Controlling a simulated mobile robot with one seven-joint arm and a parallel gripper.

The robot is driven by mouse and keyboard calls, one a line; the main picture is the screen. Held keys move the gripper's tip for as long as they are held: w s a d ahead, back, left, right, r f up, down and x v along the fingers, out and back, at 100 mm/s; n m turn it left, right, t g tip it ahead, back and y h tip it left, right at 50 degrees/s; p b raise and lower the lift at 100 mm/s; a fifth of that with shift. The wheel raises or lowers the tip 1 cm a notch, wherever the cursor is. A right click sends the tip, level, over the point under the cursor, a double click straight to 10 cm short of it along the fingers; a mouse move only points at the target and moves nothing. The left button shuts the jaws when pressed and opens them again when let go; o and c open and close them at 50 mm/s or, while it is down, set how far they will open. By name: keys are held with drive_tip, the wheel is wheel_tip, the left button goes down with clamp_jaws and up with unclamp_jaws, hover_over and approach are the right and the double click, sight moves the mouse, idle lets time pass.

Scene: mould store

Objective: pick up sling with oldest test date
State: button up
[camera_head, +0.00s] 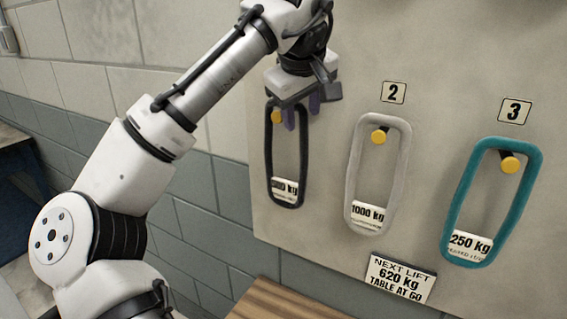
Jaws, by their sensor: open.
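Three slings hang on yellow-tipped pegs on a pale wall board. A dark sling (270,160) hangs at the left, its weight tag (285,187) too blurred to read fully. A grey sling (352,165) tagged 1000 kg hangs under plate 2. A teal sling (463,190) tagged 250 kg hangs under plate 3. Smaller print below the weights is too small to read, so no test dates can be told. My gripper (303,118) is open at the top of the dark sling, in front of or beside its upper end. I cannot tell whether it touches.
A sign (400,281) on the lower board reads NEXT LIFT 620 kg TABLE AT 60, the last number unclear. A wooden surface (285,302) lies below the board. A blue bench (22,195) stands at the far left. A block wall (210,185) lies behind my arm.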

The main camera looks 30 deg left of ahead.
drive_tip(key=shift+s, duration=0.1)
clamp_jaws()
drive_tip(key=shift+r, duration=0.1)
idle(0.5)
